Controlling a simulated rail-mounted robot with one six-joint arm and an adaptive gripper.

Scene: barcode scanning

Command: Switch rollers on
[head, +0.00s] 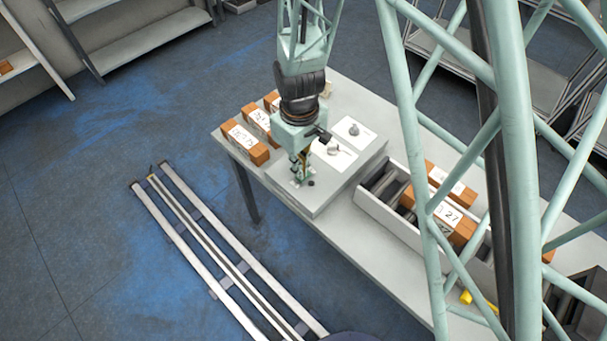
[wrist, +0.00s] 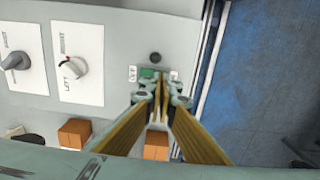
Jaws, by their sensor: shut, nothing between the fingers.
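The grey control box (head: 318,203) stands on the table, and my gripper (head: 299,176) points down at its near left end. In the wrist view my gripper (wrist: 160,92) is shut and empty, with its fingertips right by a small green switch (wrist: 148,73). A label beside the switch appears to read OFF; the label on its other side is too small to read. The fingers partly cover the switch, so I cannot tell its position or whether they touch it. A dark round button (wrist: 155,58) is beside it. The rollers (head: 384,183) lie in a grey conveyor frame.
Two white plates with knobs, one marked LEFT and RIGHT (wrist: 75,68), are on the box. Orange cartons (head: 245,143) stand on the table's left side; others (head: 452,220) sit on the conveyor. White floor rails (head: 215,250) run beside the table.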

